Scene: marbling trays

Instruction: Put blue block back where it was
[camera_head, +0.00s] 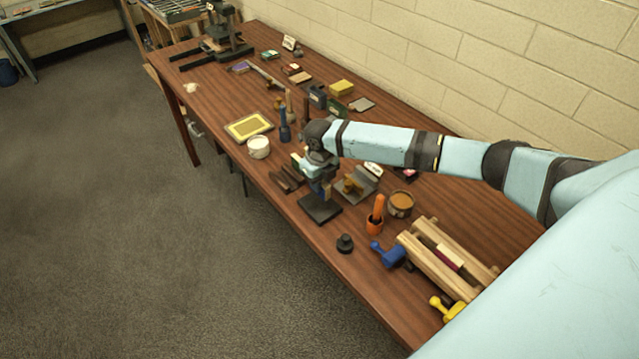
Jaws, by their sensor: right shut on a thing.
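My right arm reaches in from the right, and my right gripper (318,188) points down over the near edge of the table, just above a dark square plate (320,209). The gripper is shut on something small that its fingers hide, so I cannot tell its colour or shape. I cannot make out a clear blue block on the table. My left gripper is not in view.
A white cup (258,147) and yellow tray (249,126) are left.

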